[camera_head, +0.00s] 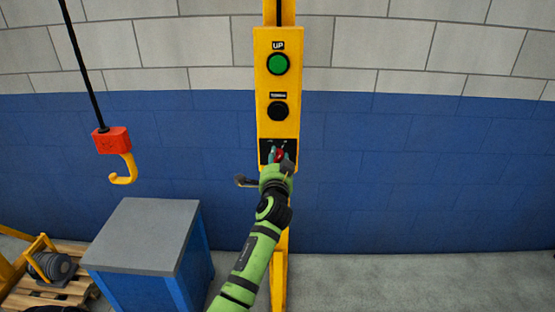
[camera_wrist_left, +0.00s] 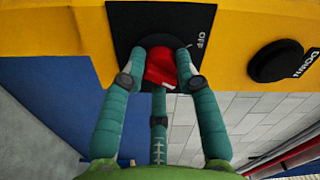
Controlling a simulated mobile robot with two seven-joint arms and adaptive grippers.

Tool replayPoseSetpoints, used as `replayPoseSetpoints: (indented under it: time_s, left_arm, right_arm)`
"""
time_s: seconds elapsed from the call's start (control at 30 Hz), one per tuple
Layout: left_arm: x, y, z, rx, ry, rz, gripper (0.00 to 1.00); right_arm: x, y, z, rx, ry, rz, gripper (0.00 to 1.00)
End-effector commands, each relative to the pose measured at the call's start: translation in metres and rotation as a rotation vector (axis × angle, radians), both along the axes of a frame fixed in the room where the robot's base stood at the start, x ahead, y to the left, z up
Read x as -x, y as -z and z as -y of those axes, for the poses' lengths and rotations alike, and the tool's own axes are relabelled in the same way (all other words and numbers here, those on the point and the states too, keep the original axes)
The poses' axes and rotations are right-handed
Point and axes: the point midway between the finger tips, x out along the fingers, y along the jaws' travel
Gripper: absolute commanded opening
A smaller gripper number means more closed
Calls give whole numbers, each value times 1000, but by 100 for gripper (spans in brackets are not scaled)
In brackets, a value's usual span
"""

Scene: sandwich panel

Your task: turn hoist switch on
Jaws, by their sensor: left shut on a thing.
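The hoist switch is a red knob (camera_wrist_left: 160,66) on a black plate (camera_wrist_left: 120,20) low on the yellow hoist panel (camera_head: 264,120). The word OFF shows beside the knob in the left wrist view. My left gripper (camera_wrist_left: 160,72) is shut on the red knob, its teal fingers around it. In the head view the left gripper (camera_head: 279,157) covers most of the knob and part of the plate. The knob's exact angle is hard to tell. My right gripper is not in view.
Above the switch are a green UP button (camera_head: 278,63) and a black DOWN button (camera_head: 278,111). A yellow hook with a red block (camera_head: 112,140) hangs at left. A blue cabinet with a grey top (camera_head: 145,235) stands below it. The floor at right is clear.

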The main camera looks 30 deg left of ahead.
Motion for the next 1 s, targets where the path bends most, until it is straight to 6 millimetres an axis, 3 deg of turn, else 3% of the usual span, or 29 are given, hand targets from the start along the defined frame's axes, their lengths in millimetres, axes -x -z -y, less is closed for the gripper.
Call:
replayPoseSetpoints:
  time_s: [0.03,0.1,0.57,1.0]
  left_arm:
    - [0,-2,0,-4,0,2,36]
    - [0,-2,0,-4,0,2,56]
    - [8,0,5,1,1,1,56]
    - [80,0,49,1,1,1,56]
  right_arm:
    - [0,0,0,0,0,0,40]
    - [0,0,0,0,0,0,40]
    - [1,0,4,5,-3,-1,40]
    - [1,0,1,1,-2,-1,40]
